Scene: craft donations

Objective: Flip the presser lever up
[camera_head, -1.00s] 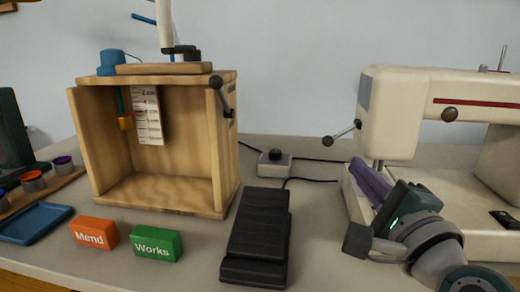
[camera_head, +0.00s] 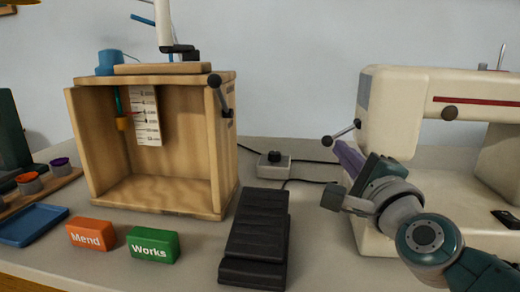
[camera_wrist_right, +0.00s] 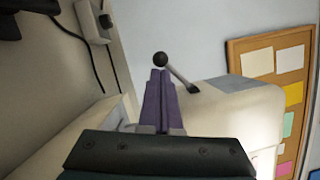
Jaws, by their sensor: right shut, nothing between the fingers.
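The presser lever (camera_head: 342,134) is a thin metal rod with a dark ball knob on the left side of the cream sewing machine (camera_head: 400,100). It slants out and down to the left. My right gripper (camera_head: 341,147) is shut and empty, its purple fingers pointing up at the rod from just below. In the right wrist view the lever's ball (camera_wrist_right: 160,59) shows just beyond the gripper's fingertips (camera_wrist_right: 160,72), with the rod running to the right. I cannot tell whether fingertips and lever touch. My left gripper is not in view.
A black foot pedal (camera_head: 257,235) lies left of my right arm. A small grey box with a black knob (camera_head: 274,164) and cables sits behind it. A wooden cabinet (camera_head: 229,170) stands further left, with orange (camera_head: 92,233) and green (camera_head: 153,245) blocks in front.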

